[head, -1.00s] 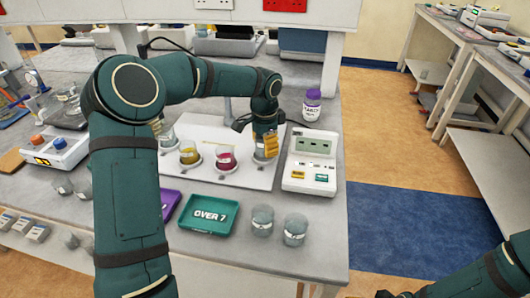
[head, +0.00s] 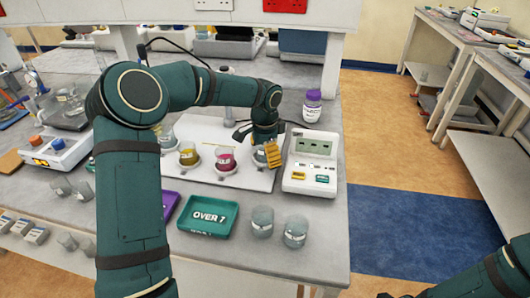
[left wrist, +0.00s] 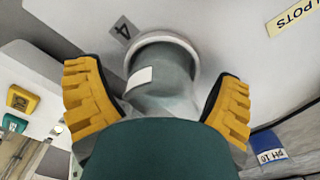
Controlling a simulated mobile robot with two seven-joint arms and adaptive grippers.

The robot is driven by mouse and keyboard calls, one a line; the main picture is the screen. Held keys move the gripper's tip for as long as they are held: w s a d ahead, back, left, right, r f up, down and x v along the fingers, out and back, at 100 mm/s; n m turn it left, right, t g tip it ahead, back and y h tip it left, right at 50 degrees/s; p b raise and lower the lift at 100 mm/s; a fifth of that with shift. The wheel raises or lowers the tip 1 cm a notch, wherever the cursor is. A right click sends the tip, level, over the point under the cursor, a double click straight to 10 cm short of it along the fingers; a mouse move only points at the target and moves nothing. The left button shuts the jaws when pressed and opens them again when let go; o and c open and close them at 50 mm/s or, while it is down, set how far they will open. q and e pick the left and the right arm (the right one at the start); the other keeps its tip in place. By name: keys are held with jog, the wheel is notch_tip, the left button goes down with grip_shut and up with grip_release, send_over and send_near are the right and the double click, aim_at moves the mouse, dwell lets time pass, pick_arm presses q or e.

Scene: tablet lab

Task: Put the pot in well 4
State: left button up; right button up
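The pot (left wrist: 162,72) is grey with a white label and stands in the white ring of well 4 (left wrist: 172,38), beside the "4" mark. In the head view the pot (head: 259,157) is mostly hidden under my left gripper (head: 257,147). The left gripper's yellow fingers stand on either side of the pot in the left wrist view (left wrist: 160,103), spread with narrow gaps to it.
The white board (head: 205,128) also holds a yellow pot (head: 188,155) and a magenta pot (head: 225,159). A meter (head: 312,163) stands close on the right. In front are a green "OVER 7" tray (head: 208,216) and two grey pots (head: 262,221) (head: 295,231).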

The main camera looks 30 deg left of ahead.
pick_arm(q)
notch_tip(320, 180, up, 13)
jog(key=p, duration=0.3)
dwell(0.7)
